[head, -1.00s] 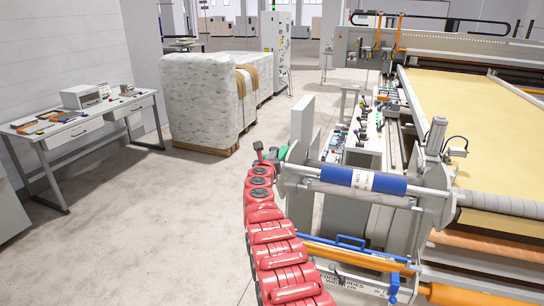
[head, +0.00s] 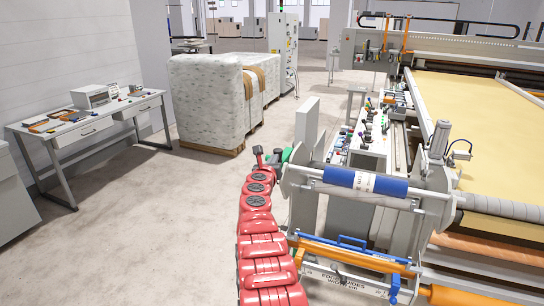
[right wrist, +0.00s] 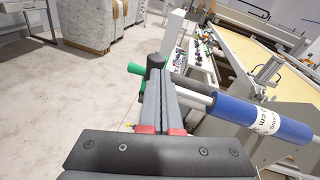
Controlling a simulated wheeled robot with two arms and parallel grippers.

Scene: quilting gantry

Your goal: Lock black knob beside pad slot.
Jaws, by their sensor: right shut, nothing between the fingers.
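My right gripper (head: 274,157) is at the left end of the blue roll's frame, and its jaws are shut. In the right wrist view its two grey fingers (right wrist: 160,85) lie together, pointing away from the camera. A black knob-like part (right wrist: 155,63) shows right at the fingertips; I cannot tell whether they touch it. A green part (right wrist: 136,68) shows just left of the fingertips, and it also shows in the head view (head: 288,153). I cannot make out a pad slot. My left gripper is out of view.
The blue roll (head: 378,186) on its bar stands close right of my gripper. An upright grey panel (head: 306,124) and a bench of small coloured parts (head: 368,140) stand behind. A wrapped pallet (head: 205,100) and side table (head: 85,128) are left. Floor between is clear.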

